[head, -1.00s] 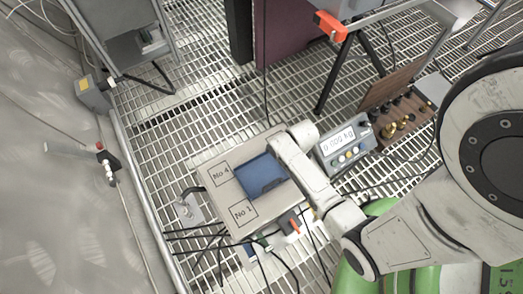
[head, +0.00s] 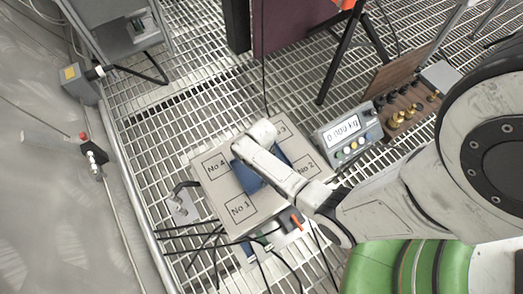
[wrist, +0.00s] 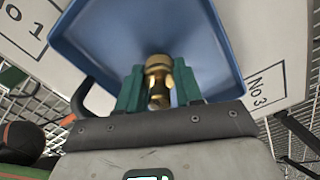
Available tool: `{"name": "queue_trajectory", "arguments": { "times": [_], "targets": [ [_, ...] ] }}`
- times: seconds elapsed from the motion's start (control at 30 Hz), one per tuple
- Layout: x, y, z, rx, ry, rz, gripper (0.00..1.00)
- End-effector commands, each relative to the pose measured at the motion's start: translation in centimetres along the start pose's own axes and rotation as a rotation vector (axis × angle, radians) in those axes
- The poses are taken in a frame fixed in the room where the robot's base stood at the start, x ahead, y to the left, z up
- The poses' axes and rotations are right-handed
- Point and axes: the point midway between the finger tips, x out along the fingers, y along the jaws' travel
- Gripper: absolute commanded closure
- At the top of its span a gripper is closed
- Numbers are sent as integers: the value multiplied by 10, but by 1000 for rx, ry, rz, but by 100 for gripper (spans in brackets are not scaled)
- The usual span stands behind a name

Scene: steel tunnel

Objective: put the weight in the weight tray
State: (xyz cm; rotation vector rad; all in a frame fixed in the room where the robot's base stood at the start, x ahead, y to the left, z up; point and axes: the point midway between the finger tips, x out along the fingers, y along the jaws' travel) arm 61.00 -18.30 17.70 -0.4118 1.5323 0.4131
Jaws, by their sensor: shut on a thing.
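The weight (wrist: 158,66) is a small brass piece with a rounded top. My gripper (wrist: 159,90) is shut on it, with a green finger on each side. In the wrist view the weight shows against the blue weight tray (wrist: 95,35); I cannot tell whether it touches the tray floor. In the head view the blue tray (head: 245,178) lies on the middle of a pale platform and is partly covered by my arm. My gripper's fingers and the weight are hidden there.
The pale platform (head: 212,190) has numbered corners. A scale display (head: 346,132) reading about zero stands to its right. Beyond it is a wooden weight box (head: 384,128) with several brass weights. Cables (head: 215,240) run along the platform's near side. Open grating lies to the left.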

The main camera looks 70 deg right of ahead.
Motion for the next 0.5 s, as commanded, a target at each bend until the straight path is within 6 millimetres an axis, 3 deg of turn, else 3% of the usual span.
{"name": "queue_trajectory", "arguments": {
  "times": [0.07,0.43,0.47,0.5],
  "targets": [
    [10,-1,0,0,0,-1,100],
    [12,-1,0,0,-1,-1,100],
    [13,0,0,0,-1,-1,64],
    [12,0,0,0,-1,-1,60]
  ]
}}
